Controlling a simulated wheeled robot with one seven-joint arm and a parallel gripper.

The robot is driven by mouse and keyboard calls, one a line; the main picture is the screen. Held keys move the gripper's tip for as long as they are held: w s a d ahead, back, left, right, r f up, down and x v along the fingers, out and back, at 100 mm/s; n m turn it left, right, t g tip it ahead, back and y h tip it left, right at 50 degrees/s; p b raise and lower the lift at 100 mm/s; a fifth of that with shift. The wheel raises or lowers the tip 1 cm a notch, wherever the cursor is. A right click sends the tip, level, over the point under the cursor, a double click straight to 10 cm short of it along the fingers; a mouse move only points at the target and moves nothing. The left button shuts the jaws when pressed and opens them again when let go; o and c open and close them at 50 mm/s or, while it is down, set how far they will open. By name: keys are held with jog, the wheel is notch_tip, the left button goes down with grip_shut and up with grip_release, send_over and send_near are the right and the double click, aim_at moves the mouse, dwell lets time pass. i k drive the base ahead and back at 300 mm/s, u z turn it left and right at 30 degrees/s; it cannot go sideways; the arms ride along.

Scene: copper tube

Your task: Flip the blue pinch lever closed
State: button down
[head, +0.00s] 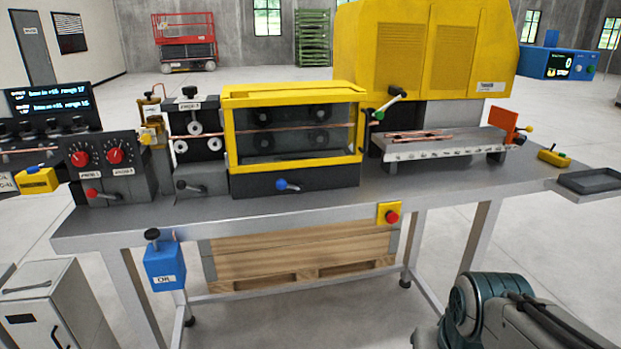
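A lever with a blue knob (282,185) sits on the dark front base below the yellow-framed guard (292,165). Its short metal arm lies nearly level, with the knob at its left end; I cannot tell from this whether it is open or closed. A copper tube (215,131) runs level through the rollers and behind the guard's clear window. Part of my arm shows at the lower right, well apart from the lever. My gripper is out of the picture.
The grey bench (330,208) has a clear front strip. Other levers have a green knob (379,115), a red knob (92,193) and a dark knob (181,185). A red stop button (392,217) is at the front edge. A blue box (165,267) hangs below the bench's left side.

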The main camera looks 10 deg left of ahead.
aim_at(299, 188)
jog(key=u, duration=0.05)
jog(key=k, duration=0.65)
jog(key=u, duration=0.6)
jog(key=i, duration=1.3)
jog(key=z, duration=0.5)
